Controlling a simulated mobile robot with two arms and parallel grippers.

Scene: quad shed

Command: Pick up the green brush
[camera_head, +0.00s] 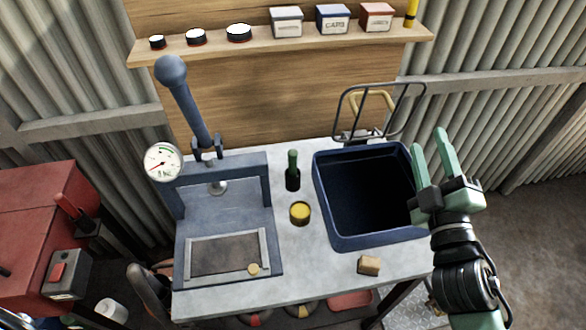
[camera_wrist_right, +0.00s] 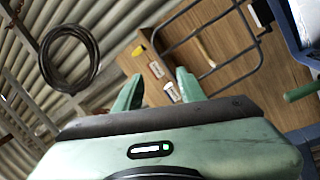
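The green brush (camera_head: 292,170) stands upright on the grey worktop, with a green handle on top and a black lower part. It is between the blue press and the dark blue bin. A green rod at the right edge of the right wrist view (camera_wrist_right: 302,92) looks like its handle. My right gripper (camera_head: 429,143) is open and empty, over the right side of the bin and well to the right of the brush. Its two parted green fingers also show in the right wrist view (camera_wrist_right: 158,86). My left gripper is not in view.
The blue press (camera_head: 225,185) with its tall lever stands left of the brush. A yellow-topped tin (camera_head: 300,213) is just in front of it. The deep bin (camera_head: 325,215) lies between brush and gripper, with a wire rack (camera_head: 378,100) behind. A small tan block (camera_head: 369,265) is near the front edge.

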